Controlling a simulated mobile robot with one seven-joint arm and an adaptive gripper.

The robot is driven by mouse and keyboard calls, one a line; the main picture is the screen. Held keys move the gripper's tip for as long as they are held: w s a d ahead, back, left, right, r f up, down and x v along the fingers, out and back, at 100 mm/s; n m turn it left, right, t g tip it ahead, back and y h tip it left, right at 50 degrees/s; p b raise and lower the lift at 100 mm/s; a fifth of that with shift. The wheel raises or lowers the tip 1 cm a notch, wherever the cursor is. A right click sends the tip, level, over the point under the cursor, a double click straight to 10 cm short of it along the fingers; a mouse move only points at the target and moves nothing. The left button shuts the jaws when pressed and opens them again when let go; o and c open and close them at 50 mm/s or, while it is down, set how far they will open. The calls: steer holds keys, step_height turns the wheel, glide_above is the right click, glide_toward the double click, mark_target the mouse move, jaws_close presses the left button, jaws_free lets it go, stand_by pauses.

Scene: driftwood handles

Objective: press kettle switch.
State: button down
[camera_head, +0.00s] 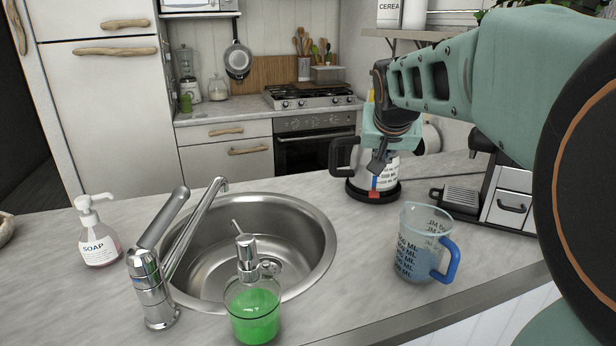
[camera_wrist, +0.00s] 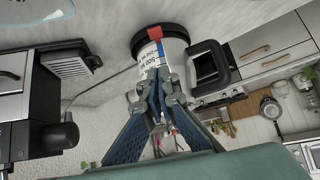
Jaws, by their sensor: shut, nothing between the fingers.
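The kettle (camera_head: 388,175) stands upright on the counter, white with dark volume markings, a black handle on its left and a black base (camera_head: 386,194). A small red switch (camera_head: 374,194) shows low on its front, with a blue mark just above. My gripper (camera_head: 376,168) is shut and empty, pointing down in front of the kettle body, a little above the switch. In the wrist view the kettle (camera_wrist: 172,48) appears upside down, with the red switch (camera_wrist: 155,33) beyond my fingertips (camera_wrist: 158,75). Whether the fingers touch the kettle I cannot tell.
A measuring jug (camera_head: 412,250) with a blue handle stands in front of the kettle. A black and silver coffee machine (camera_head: 505,195) is to the right. The sink (camera_head: 300,215), faucet (camera_head: 150,285) and green soap dispenser (camera_head: 254,312) lie left. Bare counter surrounds the kettle's front left.

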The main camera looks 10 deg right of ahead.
glide_above(374, 195)
steer(key=s, duration=0.2)
step_height(374, 195, down, 7)
steer(key=f, duration=0.1)
steer(key=f+b, duration=0.1)
steer(key=shift+w+a+f, duration=0.2)
steer(key=shift+f, duration=0.8)
steer(key=shift+f, duration=0.1)
steer(key=f+b, duration=0.1)
steer(key=b, duration=0.1)
steer(key=shift+s+f+b, duration=0.1)
steer(key=shift+f+b, duration=0.25)
steer(key=shift+b, duration=0.05)
steer(key=shift+r+p, duration=0.4)
steer(key=shift+p, duration=0.05)
steer(key=shift+r, duration=0.1)
steer(key=shift+r+p, duration=0.5)
steer(key=shift+r, duration=0.2)
